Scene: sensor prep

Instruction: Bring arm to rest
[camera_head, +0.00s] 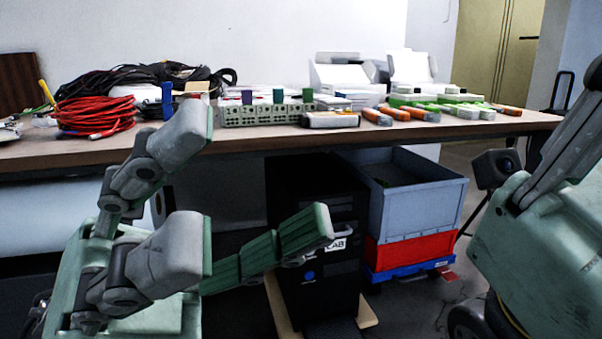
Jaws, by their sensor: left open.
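My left gripper (245,208) is in the lower left of the head view, in front of the table's near edge. Its grey and green fingers are spread wide and open, with nothing between them. One finger overlaps the table edge in the picture; I cannot tell how near it is. My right gripper (560,175) shows only in part at the right edge, its fingers cut off by the frame. I cannot tell whether it is open or shut.
A wooden table (235,142) crosses the view. It bears red cable (95,115), black cables (150,74), a green terminal rack (262,115) and several orange-and-white modules (408,113). Below are a black computer case (300,190), a grey crate (415,207) and a red crate (410,250).

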